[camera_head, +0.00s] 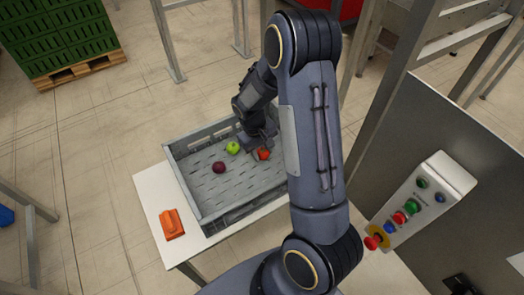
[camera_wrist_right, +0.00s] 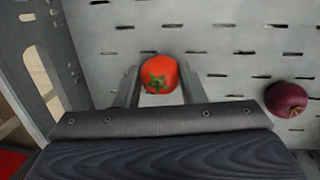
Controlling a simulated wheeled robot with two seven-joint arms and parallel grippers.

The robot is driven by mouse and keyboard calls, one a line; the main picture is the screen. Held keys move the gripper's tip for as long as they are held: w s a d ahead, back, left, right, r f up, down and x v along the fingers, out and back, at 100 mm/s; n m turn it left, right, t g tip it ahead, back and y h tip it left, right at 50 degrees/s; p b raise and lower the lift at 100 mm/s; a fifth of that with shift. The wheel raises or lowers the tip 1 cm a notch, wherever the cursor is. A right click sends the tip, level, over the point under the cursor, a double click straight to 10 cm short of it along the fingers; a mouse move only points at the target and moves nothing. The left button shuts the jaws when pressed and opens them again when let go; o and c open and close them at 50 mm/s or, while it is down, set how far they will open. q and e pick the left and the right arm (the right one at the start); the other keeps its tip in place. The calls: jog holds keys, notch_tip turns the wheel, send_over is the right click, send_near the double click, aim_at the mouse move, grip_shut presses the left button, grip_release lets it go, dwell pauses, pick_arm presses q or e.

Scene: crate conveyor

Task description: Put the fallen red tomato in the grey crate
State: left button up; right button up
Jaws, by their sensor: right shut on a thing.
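The red tomato (camera_head: 263,154) is low inside the grey crate (camera_head: 203,221), near its right end in the head view. My right gripper (camera_head: 257,149) reaches down into the crate and is shut on the tomato. In the right wrist view the tomato (camera_wrist_right: 159,76), with its green stem star facing me, sits between the two fingers (camera_wrist_right: 158,90). The crate's slotted floor (camera_wrist_right: 220,68) lies behind it; I cannot tell whether the tomato touches the floor. My left gripper is not in view.
A green apple (camera_head: 233,147) and a dark purple round fruit (camera_head: 219,167) lie in the crate. The crate stands on a white table (camera_head: 160,192) beside an orange object (camera_head: 171,224). A button panel (camera_head: 425,203) is at the right. Green crates (camera_head: 62,38) stand on a pallet behind.

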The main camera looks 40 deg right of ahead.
jog(key=shift+f, duration=0.1)
jog(key=shift+f, duration=0.15)
jog(key=o, duration=1)
jog(key=shift+r, duration=0.4)
notch_tip(320, 180, up, 11)
jog(key=w+a+p, duration=0.1)
jog(key=a+p, duration=0.1)
jog(key=s+a+r+t+y, duration=0.1)
jog(key=s+a+r+t, duration=0.1)
jog(key=s, duration=0.4)
jog(key=s+a+r+t+y, duration=0.2)
jog(key=s+a+r, duration=0.3)
jog(key=s+a, duration=0.1)
jog(key=s+a+r+t+y, duration=0.2)
jog(key=s+a+r, duration=0.2)
jog(key=s, duration=0.3)
jog(key=shift+r+m+t, duration=0.2)
jog(key=shift+m+t, duration=0.1)
jog(key=shift+t, duration=0.1)
